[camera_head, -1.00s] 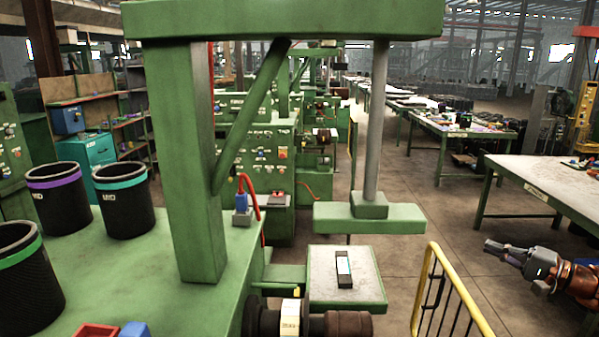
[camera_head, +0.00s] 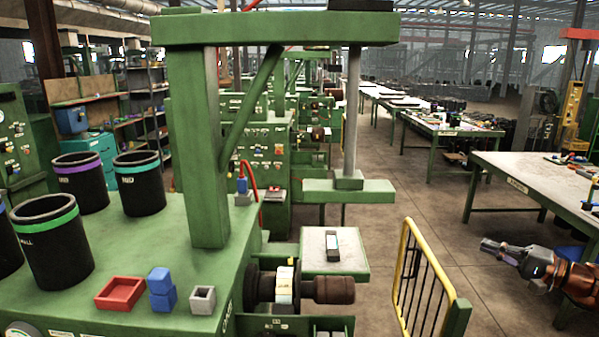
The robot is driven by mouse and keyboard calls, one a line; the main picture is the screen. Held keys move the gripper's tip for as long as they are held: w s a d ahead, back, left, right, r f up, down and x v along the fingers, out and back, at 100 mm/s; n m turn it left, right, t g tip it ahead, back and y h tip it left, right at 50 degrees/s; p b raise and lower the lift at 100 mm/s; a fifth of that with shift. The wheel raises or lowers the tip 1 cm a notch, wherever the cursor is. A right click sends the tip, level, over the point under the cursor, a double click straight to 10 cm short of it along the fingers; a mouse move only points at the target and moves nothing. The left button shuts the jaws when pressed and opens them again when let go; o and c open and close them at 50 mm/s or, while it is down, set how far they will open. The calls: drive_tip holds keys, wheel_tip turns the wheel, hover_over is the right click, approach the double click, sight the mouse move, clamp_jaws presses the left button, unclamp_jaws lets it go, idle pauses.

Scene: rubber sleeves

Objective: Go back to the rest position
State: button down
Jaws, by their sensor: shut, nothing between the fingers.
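My gripper (camera_head: 492,247) is at the right side of the head view, at the end of my orange and dark arm. It points left over the floor, to the right of the yellow railing. Its fingers are together and hold nothing. It touches nothing that I can see.
A yellow railing (camera_head: 412,270) stands left of my gripper. A white-topped table (camera_head: 530,175) is behind it. The green press (camera_head: 205,150) bears black bins (camera_head: 137,183), a red tray (camera_head: 119,293) and blue blocks (camera_head: 162,290). A small dark piece (camera_head: 333,246) lies on the press plate. The floor between railing and table is clear.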

drive_tip(key=s+a+n+g+y+b, duration=0.2)
drive_tip(key=a+n+g+b, duration=0.5)
drive_tip(key=a, duration=2)
drive_tip(key=s+a+f+g+h+p, duration=0.1)
drive_tip(key=s+a+f+g+h, duration=0.15)
drive_tip(key=s+a+g, duration=0.4)
drive_tip(key=s+a+f+n+g+h+b, duration=0.1)
drive_tip(key=s+a+f+h, duration=0.1)
drive_tip(key=s+a+f, duration=0.4)
drive_tip(key=s+a+f+n+g+h+b, duration=0.1)
drive_tip(key=s+a+f+n+h+b, duration=0.15)
drive_tip(key=s, duration=0.45)
drive_tip(key=s+d+f+h+b, duration=0.1)
drive_tip(key=s+d+f+h, duration=0.2)
drive_tip(key=s, duration=0.4)
drive_tip(key=s+d+f+h+b, duration=0.2)
drive_tip(key=s+d+f+h, duration=0.1)
drive_tip(key=s+d+f, duration=0.2)
wheel_tip(320, 180, down, 3)
drive_tip(key=s, duration=0.2)
drive_tip(key=shift+s+d+h, duration=0.3)
drive_tip(key=shift+s+d, duration=0.05)
drive_tip(key=shift+s, duration=0.05)
drive_tip(key=shift+a, duration=0.15)
